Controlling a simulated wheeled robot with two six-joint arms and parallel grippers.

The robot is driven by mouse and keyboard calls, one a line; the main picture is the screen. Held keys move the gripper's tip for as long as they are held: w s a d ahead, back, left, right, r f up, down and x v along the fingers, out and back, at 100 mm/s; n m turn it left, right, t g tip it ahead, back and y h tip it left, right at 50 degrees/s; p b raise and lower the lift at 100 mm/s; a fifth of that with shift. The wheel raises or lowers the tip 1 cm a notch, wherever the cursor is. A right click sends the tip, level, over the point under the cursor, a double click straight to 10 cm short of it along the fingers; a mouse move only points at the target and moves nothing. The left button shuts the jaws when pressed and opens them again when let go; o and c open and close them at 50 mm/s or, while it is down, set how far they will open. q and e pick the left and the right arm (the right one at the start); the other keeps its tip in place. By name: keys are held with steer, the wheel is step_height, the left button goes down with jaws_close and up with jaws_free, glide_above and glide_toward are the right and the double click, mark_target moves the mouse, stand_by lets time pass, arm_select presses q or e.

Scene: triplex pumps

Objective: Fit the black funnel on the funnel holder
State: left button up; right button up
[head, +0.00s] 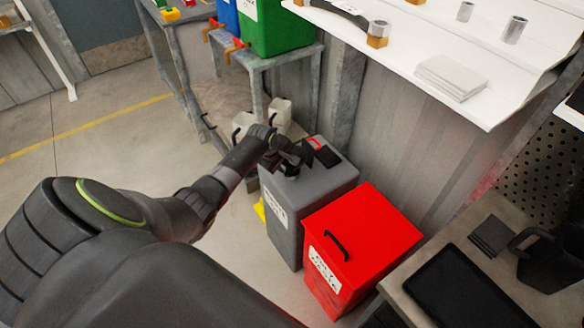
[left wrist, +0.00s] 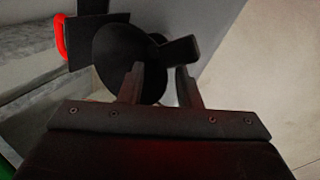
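The black funnel (left wrist: 112,52) shows in the left wrist view as a dark round shape with a block-like tab at its right. In the head view it is hard to separate from my gripper above the grey bin (head: 325,188). My left gripper (left wrist: 160,75) has its two fingers apart, with a gap between them. The left finger overlaps the funnel's edge in the picture; I cannot tell if they touch. A black plate with a red loop (left wrist: 61,36) is beside the funnel; I cannot tell whether it is the funnel holder. My right gripper is out of view.
A red bin (head: 375,245) with a black handle stands right of the grey bin. Pale containers (head: 280,112) stand behind my left gripper, under a grey stand with a green bin (head: 275,28). A white shelf (head: 405,45) overhangs at upper right. Open floor lies left.

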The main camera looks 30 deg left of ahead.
arm_select(q)
steer(key=shift+b+x, duration=0.6)
steer(key=shift+x, duration=1.65)
steer(key=shift+r, duration=0.1)
steer(key=shift+c, duration=0.4)
jaws_close()
